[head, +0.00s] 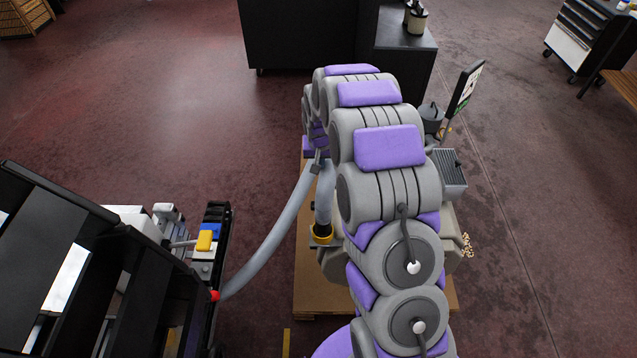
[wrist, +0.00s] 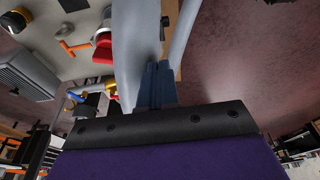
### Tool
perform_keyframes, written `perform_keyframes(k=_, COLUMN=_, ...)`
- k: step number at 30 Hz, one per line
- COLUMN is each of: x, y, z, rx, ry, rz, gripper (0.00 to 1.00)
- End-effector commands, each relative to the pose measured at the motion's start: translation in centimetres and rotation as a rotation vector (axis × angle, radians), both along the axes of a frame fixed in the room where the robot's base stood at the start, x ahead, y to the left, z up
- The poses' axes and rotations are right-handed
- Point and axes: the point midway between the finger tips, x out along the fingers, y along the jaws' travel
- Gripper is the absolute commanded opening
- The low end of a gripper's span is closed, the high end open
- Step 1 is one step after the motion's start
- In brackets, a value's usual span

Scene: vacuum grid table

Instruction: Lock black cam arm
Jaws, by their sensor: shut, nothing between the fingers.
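My gripper (wrist: 155,86) is in the wrist view, its blue-grey fingers together and empty, pointing up the picture from a black mount. A wide pale grey curved surface (wrist: 136,38) lies just behind and left of the fingertips; I cannot tell if they touch it. I cannot pick out the black cam arm with certainty. To the left are a red knob (wrist: 103,46), orange handles (wrist: 76,47) and a black knob (wrist: 14,21) on a pale panel. In the head view my own arm hides the gripper and most of the table (head: 306,285).
A grey hose (head: 267,240) curves from the table to a cart-like unit (head: 205,268) at left. A grey ribbed block (head: 449,170) and a screen (head: 466,90) stand right of my arm. A black cabinet (head: 300,35) is behind.

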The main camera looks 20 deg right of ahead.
Motion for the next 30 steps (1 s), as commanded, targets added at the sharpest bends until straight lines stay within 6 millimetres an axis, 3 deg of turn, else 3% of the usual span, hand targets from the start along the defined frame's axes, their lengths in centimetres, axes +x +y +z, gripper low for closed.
perform_keyframes(k=3, x=1.9, y=-0.6, z=-3.0, rx=-0.001, ry=-0.019, rz=-0.016, gripper=0.0)
perform_keyframes(k=6, x=3.0, y=-0.8, z=-4.0, rx=-0.002, ry=-0.041, rz=-0.024, gripper=0.0)
perform_keyframes(k=17, x=3.9, y=-1.1, z=-6.3, rx=-0.002, ry=-0.046, rz=-0.029, gripper=0.0)
perform_keyframes(k=30, x=5.9, y=-1.6, z=-13.6, rx=-0.003, ry=-0.044, rz=-0.028, gripper=0.0)
